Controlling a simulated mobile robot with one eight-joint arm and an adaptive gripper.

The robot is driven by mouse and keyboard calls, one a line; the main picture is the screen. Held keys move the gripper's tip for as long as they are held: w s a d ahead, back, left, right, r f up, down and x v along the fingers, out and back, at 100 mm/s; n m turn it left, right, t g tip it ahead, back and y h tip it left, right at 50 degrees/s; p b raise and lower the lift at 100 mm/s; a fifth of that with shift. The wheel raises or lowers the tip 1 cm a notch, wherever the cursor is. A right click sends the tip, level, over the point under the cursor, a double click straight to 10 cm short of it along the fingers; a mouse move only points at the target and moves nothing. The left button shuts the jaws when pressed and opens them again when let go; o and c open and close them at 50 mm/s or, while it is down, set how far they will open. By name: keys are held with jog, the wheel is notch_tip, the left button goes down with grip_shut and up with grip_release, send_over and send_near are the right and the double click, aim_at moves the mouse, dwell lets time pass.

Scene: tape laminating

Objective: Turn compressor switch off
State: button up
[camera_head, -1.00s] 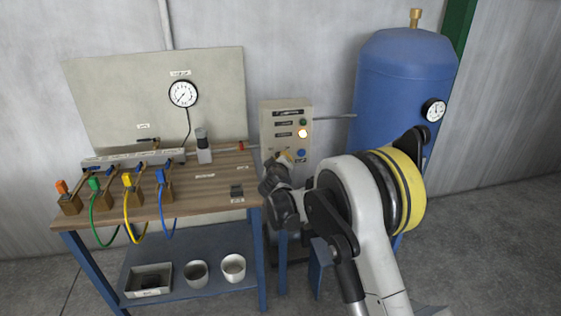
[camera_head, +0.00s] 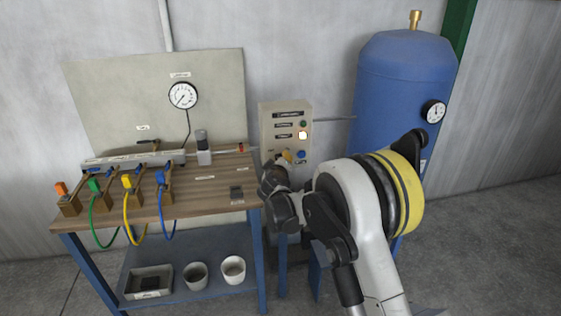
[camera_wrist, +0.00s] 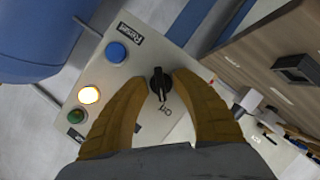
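The control box (camera_head: 285,118) stands right of the workbench. The wrist view shows its face (camera_wrist: 190,45) with a black rotary switch knob (camera_wrist: 159,84), a blue button (camera_wrist: 116,52) by a "Reset" label, a brightly lit lamp (camera_wrist: 89,95) and a green button (camera_wrist: 76,116). An "Off" label (camera_wrist: 165,110) is beside the knob. My gripper (camera_wrist: 160,78) has its yellow fingers on either side of the knob, slightly apart from it as far as I can see. In the head view, my gripper (camera_head: 287,158) is at the box's lower front and hides the knob.
The blue compressor tank (camera_head: 405,90) with a gauge (camera_head: 433,111) stands behind my arm at right. The wooden workbench (camera_head: 200,192) at left carries valves with coloured hoses (camera_head: 130,215) and a panel (camera_head: 110,100) with a gauge. Bare floor (camera_head: 490,250) lies at right.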

jog(key=v, duration=1.2)
jog(key=s+d+r+m+g+h, duration=0.1)
jog(key=s+d+r+m+g, duration=0.2)
jog(key=s+d, duration=0.55)
jog(key=s+d+r+m+g+h, duration=0.15)
jog(key=s+d+r, duration=0.35)
jog(key=d, duration=0.6)
jog(key=s+d+f+m+g+y, duration=0.1)
jog(key=s+d, duration=0.1)
jog(key=s, duration=0.6)
jog(key=s+d+f+m+g, duration=0.1)
jog(key=s+f+m, duration=0.1)
jog(key=s, duration=0.7)
jog(key=s+d+f+m+g+y, duration=0.1)
jog(key=s+d+m, duration=0.1)
jog(key=s, duration=0.6)
jog(key=shift+s+d+f+y, duration=0.25)
jog(key=shift+d+f+y, duration=0.1)
jog(key=shift+d, duration=0.05)
